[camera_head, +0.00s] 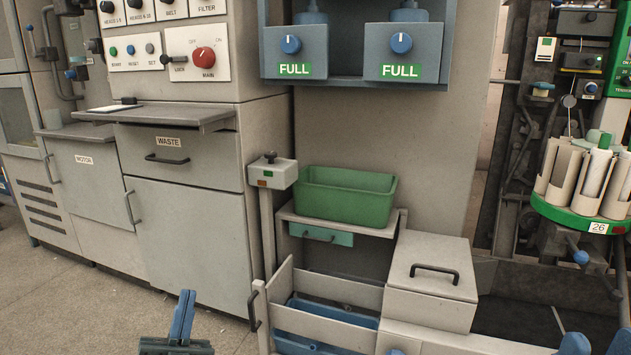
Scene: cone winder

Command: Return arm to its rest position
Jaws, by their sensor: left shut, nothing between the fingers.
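My left gripper (183,318) shows at the bottom edge, left of centre. Its two blue fingers point up and lie together, shut with nothing between them. It is in front of the grey cabinet (188,236), over the floor in the picture, and appears clear of everything. The rest of the left arm is cut off by the bottom edge. My right gripper is not in view.
A green bin (346,197) sits on a grey stand right of the cabinet. Below it are an open compartment with a blue tray (325,312) and a lidded grey box (432,265). The winder with cones (597,172) stands at right. The left floor (70,310) is clear.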

